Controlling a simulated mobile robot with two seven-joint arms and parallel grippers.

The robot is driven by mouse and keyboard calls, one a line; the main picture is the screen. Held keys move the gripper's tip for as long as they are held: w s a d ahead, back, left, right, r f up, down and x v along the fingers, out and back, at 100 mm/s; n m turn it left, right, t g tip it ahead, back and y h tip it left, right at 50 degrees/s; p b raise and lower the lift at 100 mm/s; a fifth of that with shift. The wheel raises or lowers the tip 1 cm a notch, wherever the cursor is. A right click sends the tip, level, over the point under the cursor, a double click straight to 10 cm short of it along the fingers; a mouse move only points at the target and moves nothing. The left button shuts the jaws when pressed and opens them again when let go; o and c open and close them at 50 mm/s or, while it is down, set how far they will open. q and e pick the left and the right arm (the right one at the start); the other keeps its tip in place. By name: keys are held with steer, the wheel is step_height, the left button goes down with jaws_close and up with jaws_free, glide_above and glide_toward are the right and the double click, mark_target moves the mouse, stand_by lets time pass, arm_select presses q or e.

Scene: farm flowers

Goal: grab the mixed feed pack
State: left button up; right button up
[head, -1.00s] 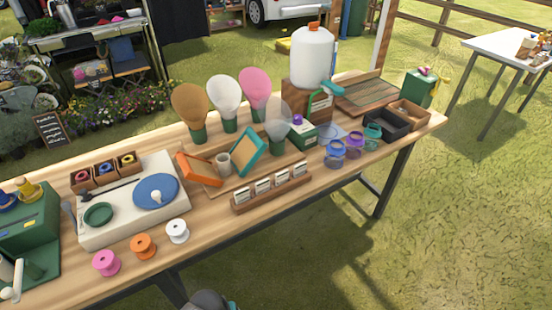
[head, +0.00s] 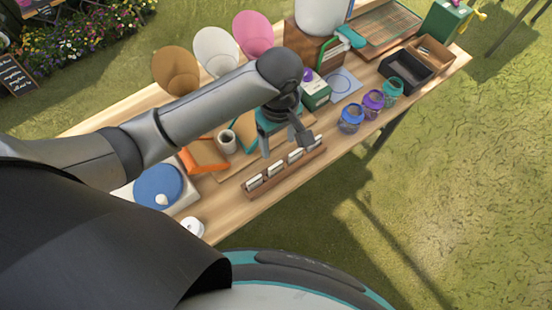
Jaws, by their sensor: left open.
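A wooden rack (head: 286,174) near the table's front edge holds several small white labelled packs (head: 275,171) in a row. The labels are too small to read, so I cannot tell which one is the mixed feed pack. My left gripper (head: 286,146) is open and points down, just behind and above the rack. Its fingers are spread, and I see nothing between them. It partly covers the teal-framed item behind it. My right gripper is out of view.
A small cup (head: 227,142) and an orange-framed item (head: 203,156) stand left of the gripper. Blue (head: 350,118), purple (head: 373,101) and teal (head: 392,89) jars stand to the right. A green box (head: 315,94) is behind. Grass lies beyond the table's front edge.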

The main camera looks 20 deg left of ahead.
arm_select(q)
steer(key=b, duration=0.1)
glide_above(275, 165)
step_height(275, 165, down, 7)
steer(key=shift+f+b, duration=0.95)
steer(key=shift+f, duration=2.3)
steer(key=c, duration=1.1)
steer(key=shift+r, duration=0.1)
